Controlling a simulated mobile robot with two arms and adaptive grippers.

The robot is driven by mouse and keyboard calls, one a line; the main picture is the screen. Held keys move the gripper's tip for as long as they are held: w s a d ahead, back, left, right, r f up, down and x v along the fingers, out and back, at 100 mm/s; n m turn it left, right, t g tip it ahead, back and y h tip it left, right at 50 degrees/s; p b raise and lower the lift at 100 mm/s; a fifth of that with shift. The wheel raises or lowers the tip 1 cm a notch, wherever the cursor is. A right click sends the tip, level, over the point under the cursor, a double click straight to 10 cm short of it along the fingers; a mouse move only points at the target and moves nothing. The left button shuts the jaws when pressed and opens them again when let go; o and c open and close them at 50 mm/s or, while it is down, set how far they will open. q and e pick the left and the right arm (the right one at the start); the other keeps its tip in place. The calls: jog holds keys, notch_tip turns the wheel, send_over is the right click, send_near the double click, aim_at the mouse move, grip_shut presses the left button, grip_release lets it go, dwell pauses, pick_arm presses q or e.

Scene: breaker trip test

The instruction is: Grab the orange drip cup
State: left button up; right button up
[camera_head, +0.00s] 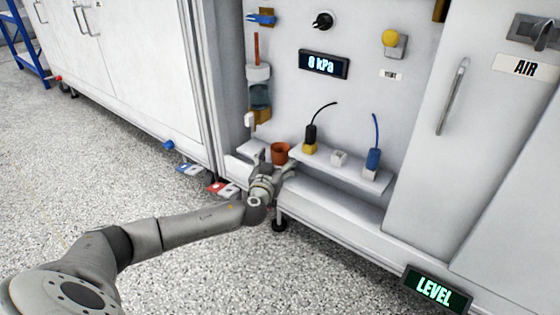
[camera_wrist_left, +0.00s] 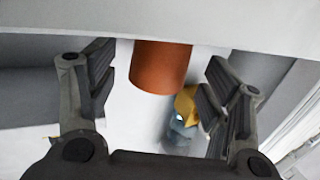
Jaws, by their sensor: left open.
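The orange drip cup (camera_head: 280,153) stands at the left end of the white shelf area in the head view. In the left wrist view the cup (camera_wrist_left: 161,66) shows between the two fingers, a little ahead of them, with its upper part cut off by a pale edge. My left gripper (camera_head: 272,168) reaches the cup from the front in the head view. In the left wrist view the gripper (camera_wrist_left: 155,85) is open, with a gap on both sides of the cup. My right gripper is not in view.
On the shelf (camera_head: 335,167) stand a black plug on a yellow block (camera_head: 310,140), a white block (camera_head: 339,157) and a blue plug (camera_head: 374,158). A gauge (camera_head: 324,64) reads 0 kPa. Red and blue items lie lower left.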

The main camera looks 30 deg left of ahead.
pick_arm(q)
jog(key=shift+b+x, duration=0.5)
jog(key=shift+x, duration=0.85)
jog(key=shift+c, duration=0.4)
jog(key=c, duration=1)
